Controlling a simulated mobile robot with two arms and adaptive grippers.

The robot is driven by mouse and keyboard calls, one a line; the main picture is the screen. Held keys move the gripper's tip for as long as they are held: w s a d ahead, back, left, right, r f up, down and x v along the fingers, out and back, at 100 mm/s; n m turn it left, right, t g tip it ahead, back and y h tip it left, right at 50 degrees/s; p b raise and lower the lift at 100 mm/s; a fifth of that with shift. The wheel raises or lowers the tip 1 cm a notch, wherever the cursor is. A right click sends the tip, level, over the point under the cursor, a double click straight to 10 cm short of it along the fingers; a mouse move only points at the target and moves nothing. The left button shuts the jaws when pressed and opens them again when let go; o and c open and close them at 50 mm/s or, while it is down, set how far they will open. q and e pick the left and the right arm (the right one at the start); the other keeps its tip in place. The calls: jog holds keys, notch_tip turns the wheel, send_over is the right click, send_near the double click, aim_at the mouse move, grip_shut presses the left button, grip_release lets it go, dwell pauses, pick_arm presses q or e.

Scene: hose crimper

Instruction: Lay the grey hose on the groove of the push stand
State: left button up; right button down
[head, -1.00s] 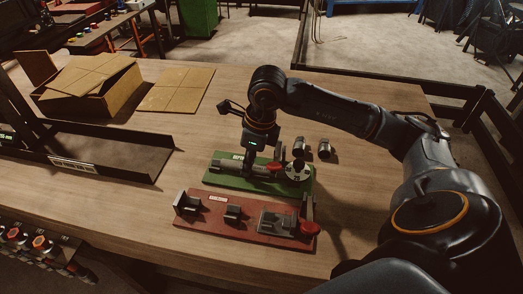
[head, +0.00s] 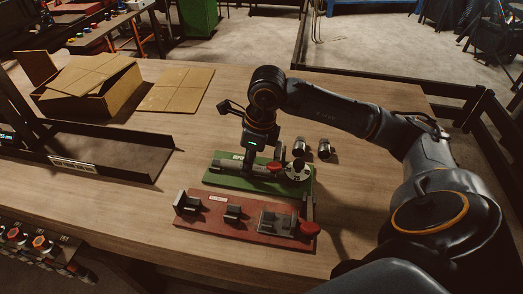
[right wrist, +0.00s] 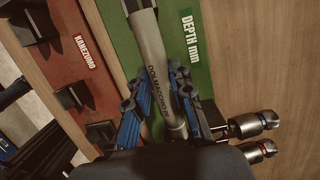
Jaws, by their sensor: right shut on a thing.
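The grey hose (right wrist: 150,50) runs lengthwise between the blue fingers of my right gripper (right wrist: 158,97), which is shut on it. In the head view the hose (head: 227,163) lies along the green stand (head: 213,181), over or on its upper parts. The right wrist view shows this green stand (right wrist: 222,72) under the hose, with a "DEPTH mm" label. My right gripper (head: 249,166) points down over the stand's middle. The groove is hidden by the hose and fingers, so I cannot tell whether the hose touches it. My left gripper is not in view.
A red stand (head: 204,221) with dark blocks and a red knob (head: 310,228) lies in front. Another red knob (head: 273,167) is close right of the gripper. Two dark fittings (head: 299,147) (head: 324,149) stand behind. A cardboard box (head: 88,95) is far left.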

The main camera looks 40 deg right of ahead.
aim_at(232, 163)
jog(key=shift+w+a, duration=0.15)
jog(key=shift+w+a, duration=1.15)
jog(key=shift+w, duration=0.2)
jog(key=shift+r, duration=0.1)
jog(key=shift+r+p, duration=2.05)
jog(key=shift+r, duration=1.4)
